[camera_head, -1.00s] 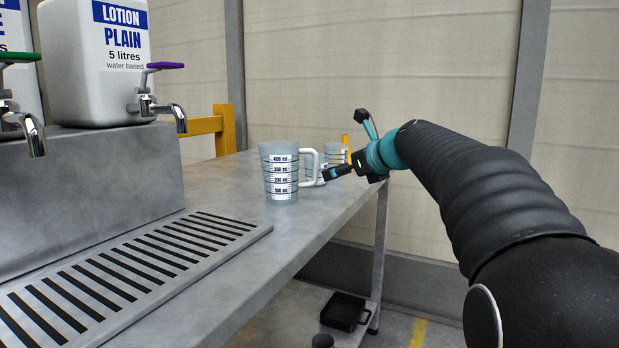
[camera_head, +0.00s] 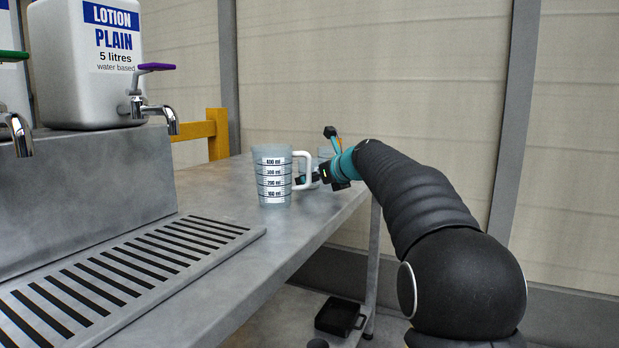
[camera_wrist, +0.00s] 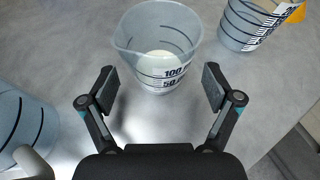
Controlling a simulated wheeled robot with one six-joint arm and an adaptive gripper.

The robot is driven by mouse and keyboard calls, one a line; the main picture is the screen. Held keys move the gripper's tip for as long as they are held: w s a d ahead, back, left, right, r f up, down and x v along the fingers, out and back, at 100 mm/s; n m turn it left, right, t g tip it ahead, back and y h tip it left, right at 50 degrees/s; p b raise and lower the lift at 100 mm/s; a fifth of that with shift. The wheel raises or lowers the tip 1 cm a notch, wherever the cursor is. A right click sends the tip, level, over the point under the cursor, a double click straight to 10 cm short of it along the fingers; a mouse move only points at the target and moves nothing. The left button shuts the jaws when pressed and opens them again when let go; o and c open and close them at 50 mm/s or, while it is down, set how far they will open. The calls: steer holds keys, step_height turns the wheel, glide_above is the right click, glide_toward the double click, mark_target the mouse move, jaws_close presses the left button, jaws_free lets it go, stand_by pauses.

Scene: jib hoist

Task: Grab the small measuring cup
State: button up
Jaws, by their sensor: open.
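The small measuring cup (camera_wrist: 160,72), clear with 100 and 50 marks, stands upright on the grey bench in the wrist view. My gripper (camera_wrist: 160,90) is open, with one finger on each side of the cup's near part. Gaps show between the fingers and the cup's walls, and nothing is held. In the head view my gripper (camera_head: 318,162) is at the right edge of the bench, behind the large cup's handle. There the small cup is mostly hidden by the gripper and the large cup.
A large measuring cup (camera_head: 272,176) with a white handle stands left of my gripper; part of it shows in the wrist view (camera_wrist: 20,125). Another marked cup (camera_wrist: 245,28) stands at upper right, near something orange. A drip grille (camera_head: 130,270) and lotion container (camera_head: 88,70) are left.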

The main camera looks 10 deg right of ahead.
steer(key=shift+x, duration=1.45)
steer(key=shift+d, duration=0.1)
steer(key=c, duration=1.3)
steer(key=shift+o, duration=0.2)
steer(key=shift+r, duration=0.2)
